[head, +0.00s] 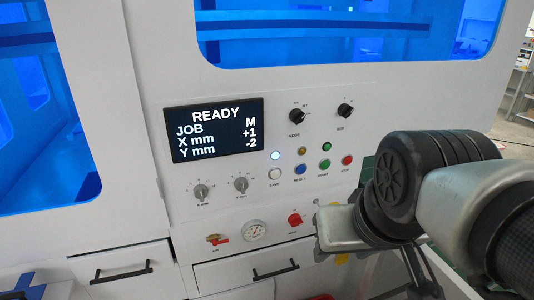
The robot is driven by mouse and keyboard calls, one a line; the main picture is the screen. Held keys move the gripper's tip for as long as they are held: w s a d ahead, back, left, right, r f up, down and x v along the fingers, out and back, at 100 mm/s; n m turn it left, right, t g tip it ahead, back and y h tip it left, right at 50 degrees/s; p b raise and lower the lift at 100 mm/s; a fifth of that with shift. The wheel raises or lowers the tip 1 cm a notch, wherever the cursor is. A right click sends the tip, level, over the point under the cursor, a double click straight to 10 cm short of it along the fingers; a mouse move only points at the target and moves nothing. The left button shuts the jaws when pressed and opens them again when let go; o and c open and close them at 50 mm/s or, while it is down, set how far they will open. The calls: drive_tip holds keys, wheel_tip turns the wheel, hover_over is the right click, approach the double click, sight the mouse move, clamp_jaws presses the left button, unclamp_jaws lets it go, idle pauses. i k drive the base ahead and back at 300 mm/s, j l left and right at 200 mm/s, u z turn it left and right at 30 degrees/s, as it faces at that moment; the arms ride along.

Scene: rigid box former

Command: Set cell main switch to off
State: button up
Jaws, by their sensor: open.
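A red rotary switch (295,220) sits on the lower right of the white machine's control panel, right of a round gauge. It looks like the main switch, but its label is too small to read and I cannot tell its setting for sure. My gripper (341,228) is at the right of the head view, just right of the red switch in the picture and apparently nearer the camera. It is open and seems empty. Its fingertips are hard to make out, partly hidden by my arm. I see no contact with the switch.
The display (214,130) reads READY, JOB M, X mm +1, Y mm -2. Black knobs (297,116), coloured buttons (300,169), grey dials (201,191), a red-handled valve (216,239) and the gauge (255,232) surround the switch. Drawer handles (276,269) protrude below.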

sight(295, 220)
drive_tip(key=j+z, duration=0.35)
drive_tip(key=j, duration=0.2)
drive_tip(key=j+z, duration=0.35)
drive_tip(key=j, duration=0.2)
